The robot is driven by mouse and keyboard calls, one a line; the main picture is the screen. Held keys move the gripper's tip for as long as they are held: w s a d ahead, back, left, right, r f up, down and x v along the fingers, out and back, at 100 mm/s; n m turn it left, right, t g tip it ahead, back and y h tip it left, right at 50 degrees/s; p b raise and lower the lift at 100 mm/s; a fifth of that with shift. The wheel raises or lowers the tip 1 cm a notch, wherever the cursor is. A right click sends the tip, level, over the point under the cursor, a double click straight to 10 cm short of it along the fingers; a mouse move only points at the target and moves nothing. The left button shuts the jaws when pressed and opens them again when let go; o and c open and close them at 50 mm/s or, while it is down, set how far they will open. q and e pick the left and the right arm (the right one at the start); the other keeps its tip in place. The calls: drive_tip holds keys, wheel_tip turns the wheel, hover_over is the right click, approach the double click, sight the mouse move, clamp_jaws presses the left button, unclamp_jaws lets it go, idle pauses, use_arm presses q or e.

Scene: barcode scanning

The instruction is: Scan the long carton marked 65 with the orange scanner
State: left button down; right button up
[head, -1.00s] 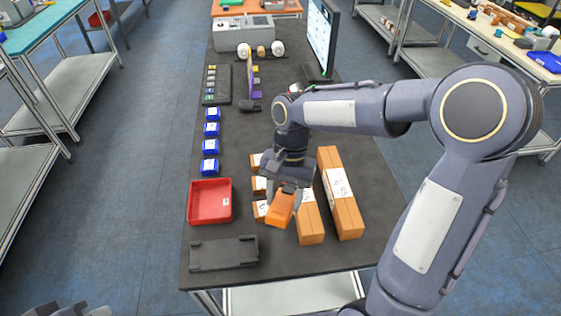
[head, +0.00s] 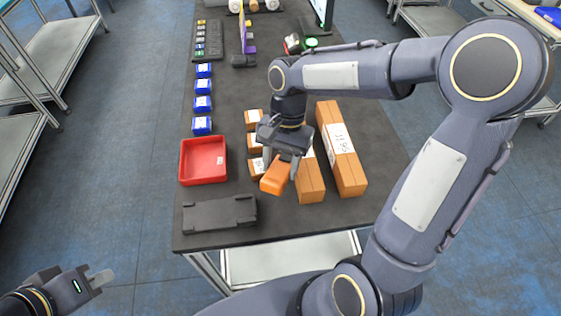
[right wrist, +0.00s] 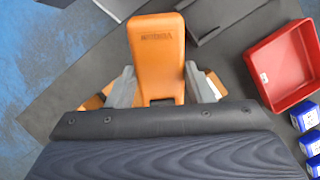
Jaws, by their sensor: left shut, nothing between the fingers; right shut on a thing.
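My right gripper (head: 284,166) is shut on the orange scanner (head: 275,179) and holds it over the front of the dark table. The scanner also shows in the right wrist view (right wrist: 157,55), between the two grey fingers. Two long brown cartons lie to its right. The outer long carton (head: 350,177) has a white label with large digits that I cannot read surely. The inner long carton (head: 311,185) is partly hidden by the right gripper, and its number is not legible. My left gripper (head: 103,278) is shut and empty, low at the left, off the table.
Several small brown cartons (head: 253,116) stand behind the gripper, partly hidden. A red tray (head: 183,178), a black holder (head: 219,213) and a row of blue boxes (head: 202,125) occupy the table's left side. A monitor stands at the back. Bare tabletop shows between the blue boxes and cartons.

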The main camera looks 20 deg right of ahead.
sight(281, 168)
idle(0.4)
wheel_tip(281, 168, up, 7)
drive_tip(key=p, duration=0.6)
drive_tip(key=shift+r, duration=0.15)
wheel_tip(281, 168, up, 5)
drive_tip(key=shift+f, duration=0.1)
